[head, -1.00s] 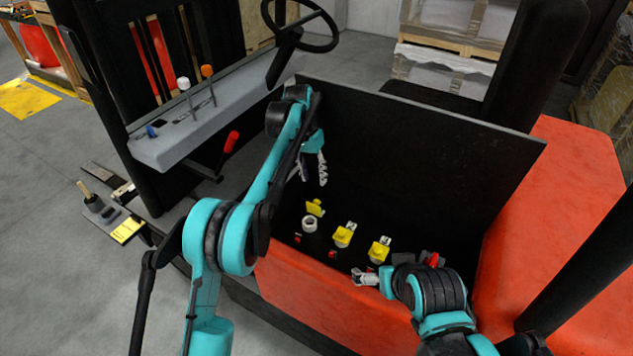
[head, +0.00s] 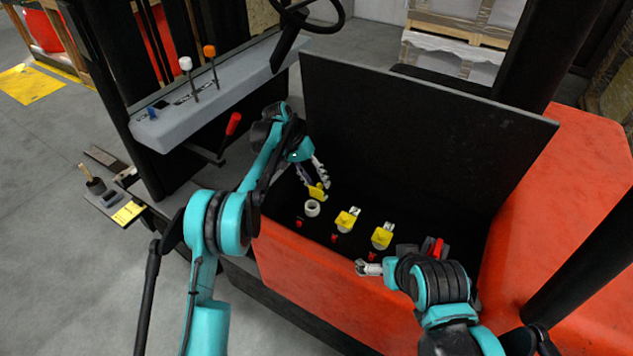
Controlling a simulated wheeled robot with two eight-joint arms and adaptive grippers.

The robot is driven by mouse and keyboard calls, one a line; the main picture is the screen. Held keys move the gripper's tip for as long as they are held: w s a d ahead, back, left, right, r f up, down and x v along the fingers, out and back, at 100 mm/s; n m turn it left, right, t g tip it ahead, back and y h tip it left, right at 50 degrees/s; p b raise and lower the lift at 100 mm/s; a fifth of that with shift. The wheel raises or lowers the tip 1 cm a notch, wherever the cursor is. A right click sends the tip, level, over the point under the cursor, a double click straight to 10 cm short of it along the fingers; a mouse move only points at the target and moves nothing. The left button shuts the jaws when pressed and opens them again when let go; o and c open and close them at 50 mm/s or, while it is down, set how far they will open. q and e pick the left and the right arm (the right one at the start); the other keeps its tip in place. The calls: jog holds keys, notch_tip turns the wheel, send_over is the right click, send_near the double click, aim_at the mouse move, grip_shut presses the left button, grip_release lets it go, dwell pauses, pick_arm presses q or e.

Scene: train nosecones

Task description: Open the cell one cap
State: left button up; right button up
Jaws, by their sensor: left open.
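Inside the forklift's open battery compartment stands a row of cells with yellow caps. The leftmost yellow cap (head: 317,191) is tilted up beside a round white cell opening (head: 312,208). The middle yellow cap (head: 346,219) and the right yellow cap (head: 381,237) sit over their cells, each with a small white label behind it. My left gripper (head: 314,178) is open at the leftmost cap, its fingers close above it; I cannot tell whether they touch it. My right gripper (head: 361,267) is at the front edge of the compartment, below the right cap; its fingers are too small to read.
The raised black cover (head: 420,130) stands behind the cells. The red body (head: 600,190) is at the right. A grey lever console (head: 190,105) and a steering wheel (head: 310,20) are at the upper left. A small tool shelf (head: 110,195) is at the far left.

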pick_arm(q)
grip_shut()
jog(key=shift+w+d+r+p, duration=0.15)
jog(key=shift+w+p, duration=0.1)
jog(key=shift+p, duration=0.45)
jog(key=shift+w+f+g+y+p, duration=0.1)
jog(key=shift+f+g+y+p, duration=0.15)
jog(key=shift+g+p, duration=0.2)
pick_arm(e)
notch_tip(320, 180, up, 2)
jog(key=shift+r, duration=0.1)
pick_arm(q)
grip_release()
notch_tip(320, 180, up, 10)
